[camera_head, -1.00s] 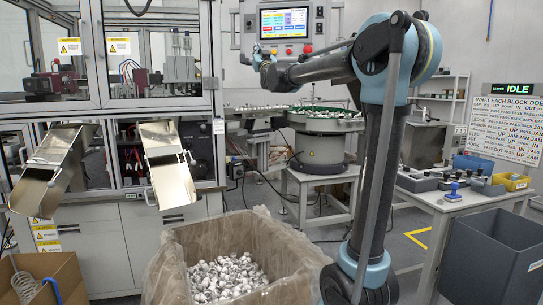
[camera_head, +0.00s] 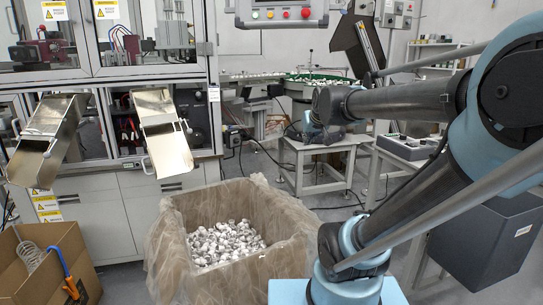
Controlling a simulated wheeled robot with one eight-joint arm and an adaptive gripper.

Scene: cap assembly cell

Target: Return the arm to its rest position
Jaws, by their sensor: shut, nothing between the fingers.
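My arm rises from its base at the lower middle to an elbow at the right edge. Its forearm reaches back left across the picture. My gripper (camera_head: 326,135) is a small dark shape at the far end of the forearm, by the blue wrist joint, and its fingers are hard to make out. It is shut and empty. In the picture it lies in front of the parts feeder's stand, touching nothing that I can see.
A lined bin (camera_head: 180,245) of small white-grey caps stands left of my base. Two metal chutes (camera_head: 163,140) hang on the machine cabinet (camera_head: 95,225). A cardboard box (camera_head: 70,240) is at lower left. A dark grey bin (camera_head: 485,240) stands at right, partly behind my arm.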

